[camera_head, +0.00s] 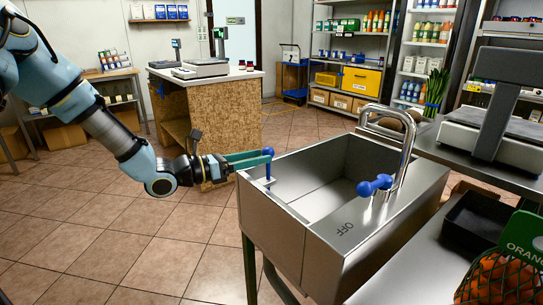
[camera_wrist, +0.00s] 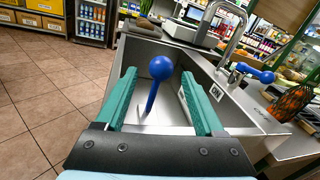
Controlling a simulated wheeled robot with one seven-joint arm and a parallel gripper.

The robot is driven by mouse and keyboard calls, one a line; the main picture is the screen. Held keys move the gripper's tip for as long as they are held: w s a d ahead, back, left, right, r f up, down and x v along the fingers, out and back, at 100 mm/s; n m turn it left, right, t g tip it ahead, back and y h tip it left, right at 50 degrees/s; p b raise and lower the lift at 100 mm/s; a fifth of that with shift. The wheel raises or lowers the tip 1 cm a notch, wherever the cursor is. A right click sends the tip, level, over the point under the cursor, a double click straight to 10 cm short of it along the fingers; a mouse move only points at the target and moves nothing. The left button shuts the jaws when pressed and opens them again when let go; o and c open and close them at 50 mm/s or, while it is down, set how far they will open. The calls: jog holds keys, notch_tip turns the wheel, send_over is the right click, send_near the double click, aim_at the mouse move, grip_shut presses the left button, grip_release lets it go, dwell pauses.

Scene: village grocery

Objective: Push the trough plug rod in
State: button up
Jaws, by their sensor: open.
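In the wrist view the knob (camera_wrist: 160,68) shows between my gripper's teal fingers, apart from both. In the head view the knob (camera_head: 268,151) is at the trough's near left end, by the fingertips. The steel trough (camera_head: 275,222) has a deep open basin, also below the rod in the wrist view (camera_wrist: 210,130). My gripper (camera_head: 262,159) is open and empty, reaching in from the left over the trough's rim. The rod's lower end is hard to make out.
A steel faucet (camera_head: 408,140) with a blue handle (camera_head: 374,185) rises at the trough's right side. A scale (camera_head: 500,110) stands on the counter behind. Tiled floor left of the trough is free.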

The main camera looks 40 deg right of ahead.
jog(key=shift+v, duration=2.2)
